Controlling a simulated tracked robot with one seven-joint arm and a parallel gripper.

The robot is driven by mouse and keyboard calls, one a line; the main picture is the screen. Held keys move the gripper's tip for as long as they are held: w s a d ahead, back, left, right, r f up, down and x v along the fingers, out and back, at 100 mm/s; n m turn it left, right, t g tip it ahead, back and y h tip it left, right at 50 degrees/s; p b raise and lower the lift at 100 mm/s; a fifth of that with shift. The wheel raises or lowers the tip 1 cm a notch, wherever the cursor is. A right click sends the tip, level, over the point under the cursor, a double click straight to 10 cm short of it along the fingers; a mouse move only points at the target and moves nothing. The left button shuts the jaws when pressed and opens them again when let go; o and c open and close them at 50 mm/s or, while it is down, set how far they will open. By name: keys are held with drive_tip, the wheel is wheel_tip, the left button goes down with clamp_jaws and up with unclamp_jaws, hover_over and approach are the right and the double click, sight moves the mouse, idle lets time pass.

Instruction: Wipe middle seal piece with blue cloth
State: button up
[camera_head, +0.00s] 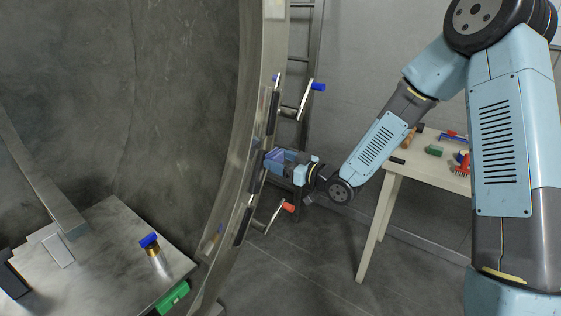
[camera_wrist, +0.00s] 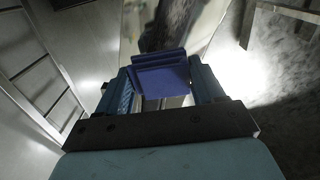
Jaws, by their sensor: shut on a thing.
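The blue cloth (camera_head: 273,155) is a folded, purplish-blue pad at the tip of my gripper (camera_head: 279,161). In the wrist view the cloth (camera_wrist: 162,80) sits between the two fingers of my gripper (camera_wrist: 163,90), which is shut on it. Dark seal pieces line the metal rim of the large round opening. The middle seal piece (camera_head: 257,176) is right beside the cloth and partly hidden by it and my gripper. I cannot tell whether cloth and seal touch. The upper seal piece (camera_head: 272,113) and lower seal piece (camera_head: 243,224) stand above and below.
A blue-ended handle (camera_head: 317,87) projects from the rim above my gripper, and a red-ended handle (camera_head: 288,207) below. A ladder (camera_head: 302,40) stands behind. A pale table (camera_head: 427,170) with tools is at right. A bench (camera_head: 105,262) with a blue-topped cylinder (camera_head: 151,244) is at lower left.

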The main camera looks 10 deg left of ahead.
sight(280, 160)
drive_tip(key=shift+x, duration=0.9)
idle(0.3)
drive_tip(key=shift+s+a+f, duration=0.2)
drive_tip(key=shift+s+f, duration=0.35)
drive_tip(key=shift+f, duration=0.65)
drive_tip(key=shift+s+a+f, duration=0.25)
drive_tip(key=shift+s+f, duration=0.35)
drive_tip(key=shift+f, duration=0.6)
drive_tip(key=shift+s+a+f, duration=0.2)
drive_tip(key=shift+s+f, duration=0.35)
drive_tip(key=shift+f, duration=0.65)
drive_tip(key=shift+r, duration=0.1)
drive_tip(key=shift+w+d+r, duration=0.1)
drive_tip(key=shift+w+r, duration=0.2)
drive_tip(key=shift+r, duration=0.35)
drive_tip(key=shift+w+r, duration=0.35)
drive_tip(key=shift+r, duration=0.25)
drive_tip(key=shift+w+d+r, duration=0.1)
drive_tip(key=shift+w+r, duration=0.2)
drive_tip(key=shift+r, duration=0.35)
drive_tip(key=shift+w+d+r, duration=0.15)
drive_tip(key=shift+w+r, duration=0.1)
drive_tip(key=shift+r, duration=0.3)
drive_tip(key=shift+w+d+r, duration=0.15)
drive_tip(key=shift+w+r, duration=0.15)
drive_tip(key=shift+r, duration=0.3)
drive_tip(key=shift+w+d+r, duration=0.15)
drive_tip(key=shift+w+r, duration=0.1)
drive_tip(key=shift+r, duration=0.3)
drive_tip(key=shift+v, duration=3.05)
